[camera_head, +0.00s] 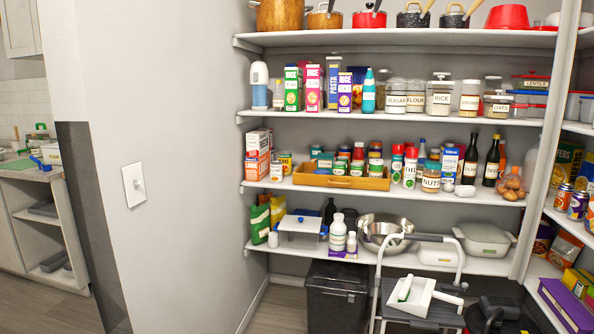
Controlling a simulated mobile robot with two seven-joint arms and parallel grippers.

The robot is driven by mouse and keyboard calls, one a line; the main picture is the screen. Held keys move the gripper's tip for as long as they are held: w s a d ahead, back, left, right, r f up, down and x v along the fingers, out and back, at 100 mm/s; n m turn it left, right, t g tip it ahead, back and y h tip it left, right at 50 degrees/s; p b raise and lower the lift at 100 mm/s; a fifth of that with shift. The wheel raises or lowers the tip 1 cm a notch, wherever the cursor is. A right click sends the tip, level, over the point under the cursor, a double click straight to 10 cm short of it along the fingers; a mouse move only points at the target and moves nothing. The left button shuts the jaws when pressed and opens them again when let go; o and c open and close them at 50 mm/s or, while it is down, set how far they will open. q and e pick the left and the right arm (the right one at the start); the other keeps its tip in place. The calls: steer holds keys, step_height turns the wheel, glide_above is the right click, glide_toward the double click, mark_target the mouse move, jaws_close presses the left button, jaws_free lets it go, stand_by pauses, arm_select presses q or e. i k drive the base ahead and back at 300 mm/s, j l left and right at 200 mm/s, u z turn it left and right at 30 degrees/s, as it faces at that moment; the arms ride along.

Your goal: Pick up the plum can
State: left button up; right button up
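Several small cans stand at the left end of the middle shelf on the right-hand wall. One has a purple label (577,205) and may be the plum can, but its print is too small to read. An orange-topped can (562,196) stands just left of it. Neither of my grippers is in view.
A step stool (381,283) with a white dustpan (416,298) on it stands before the shelves, beside a black bin (336,300). A white shelf upright (541,150) is left of the cans. Open floor shows at lower left.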

mark_target(276, 167)
steer(key=i+l+z, duration=0.25)
steer(key=i, duration=0.85)
steer(key=i+j, duration=0.2)
steer(key=i, duration=0.3)
steer(key=i+j+z, duration=0.15)
steer(key=i, duration=0.35)
steer(key=j, duration=0.1)
